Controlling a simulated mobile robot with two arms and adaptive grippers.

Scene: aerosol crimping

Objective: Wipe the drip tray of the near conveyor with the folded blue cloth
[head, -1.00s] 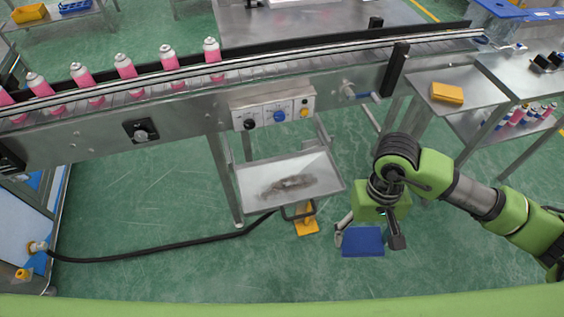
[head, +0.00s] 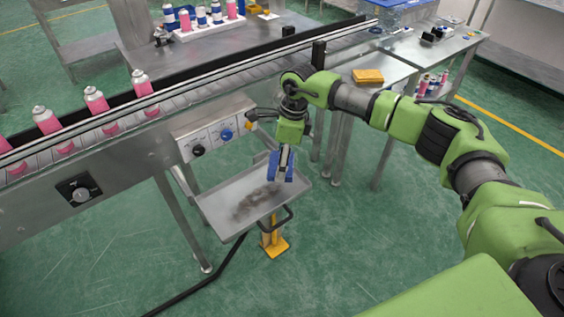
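The drip tray (head: 222,225) is a shallow metal tray under the near conveyor (head: 150,137), with a dark grey smear (head: 256,201) on its bottom. My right gripper (head: 284,167) is over the tray's right back part and points down. It is shut on the folded blue cloth (head: 274,166), which shows on both sides of the fingers. I cannot tell whether the cloth touches the tray. My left gripper is not in view.
A control panel (head: 213,131) with knobs is on the conveyor's side just above the tray. Pink cans (head: 97,100) stand on the belt. A yellow folded cloth (head: 368,76) lies on a side table at the right. A yellow pedal (head: 275,246) stands on the floor below the tray.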

